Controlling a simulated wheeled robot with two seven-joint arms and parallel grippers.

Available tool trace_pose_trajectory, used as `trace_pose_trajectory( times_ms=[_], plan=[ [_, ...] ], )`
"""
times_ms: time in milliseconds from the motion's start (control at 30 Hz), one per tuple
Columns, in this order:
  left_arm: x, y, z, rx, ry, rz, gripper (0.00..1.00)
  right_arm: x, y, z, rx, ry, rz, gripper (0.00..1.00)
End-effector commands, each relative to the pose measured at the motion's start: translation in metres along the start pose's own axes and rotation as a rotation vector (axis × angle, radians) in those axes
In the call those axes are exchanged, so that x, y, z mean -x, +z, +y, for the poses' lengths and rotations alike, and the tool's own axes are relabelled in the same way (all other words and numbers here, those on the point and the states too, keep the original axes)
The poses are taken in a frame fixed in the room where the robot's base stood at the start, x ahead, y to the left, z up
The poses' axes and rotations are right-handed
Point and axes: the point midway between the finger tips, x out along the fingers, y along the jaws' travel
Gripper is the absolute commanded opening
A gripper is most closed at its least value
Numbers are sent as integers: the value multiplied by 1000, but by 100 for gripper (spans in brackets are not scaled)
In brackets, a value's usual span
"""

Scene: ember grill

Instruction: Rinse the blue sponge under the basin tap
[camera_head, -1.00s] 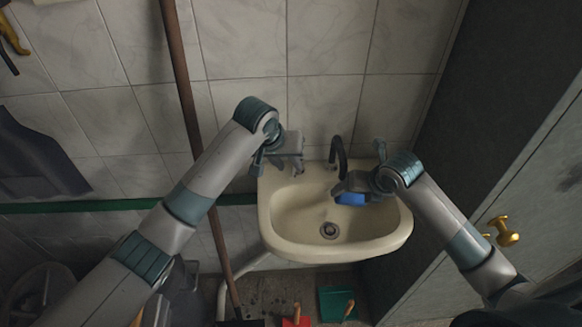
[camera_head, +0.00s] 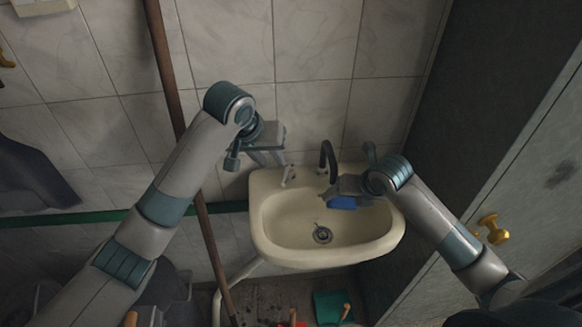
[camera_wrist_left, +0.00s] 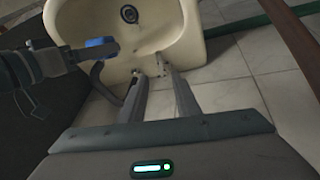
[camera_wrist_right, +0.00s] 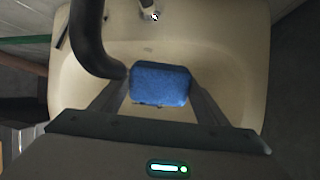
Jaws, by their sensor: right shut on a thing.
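The blue sponge (camera_head: 342,202) is between the fingers of my right gripper (camera_head: 340,196), held over the basin (camera_head: 285,245). It also shows blue in the right wrist view (camera_wrist_right: 160,83). The black curved tap spout (camera_head: 328,158) rises at the basin's back rim, beside the sponge; it looms close in the right wrist view (camera_wrist_right: 88,40). A small pale tap fitting (camera_head: 288,176) stands left of the spout. My left gripper (camera_head: 271,158) is open and empty just above and behind that fitting. No running water can be made out.
A brown pole (camera_head: 180,110) leans on the tiled wall left of the basin, behind my left arm. A green pipe (camera_head: 70,220) runs along the wall. A dark cabinet with a brass knob (camera_head: 494,229) is at the right. A green dustpan (camera_head: 327,305) lies on the floor.

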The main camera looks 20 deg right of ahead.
Motion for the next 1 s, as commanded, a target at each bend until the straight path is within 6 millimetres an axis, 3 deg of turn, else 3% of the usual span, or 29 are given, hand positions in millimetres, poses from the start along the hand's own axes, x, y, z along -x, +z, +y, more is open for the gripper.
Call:
trace_pose_trajectory(
  times_ms=[400,533,667,867,1000],
  plan=[
    [0,0,0,0,0,0,29,0,0,0,0,0,0,50],
    [0,0,0,0,0,0,1,0,0,0,0,0,0,50],
    [1,0,-3,-1,3,-2,0,0,0,0,0,0,0,50],
    [15,-4,-29,-13,47,-24,0,0,0,0,0,0,0,50],
    [38,-9,-61,-40,116,-42,0,0,0,0,0,0,0,50]
  ],
)
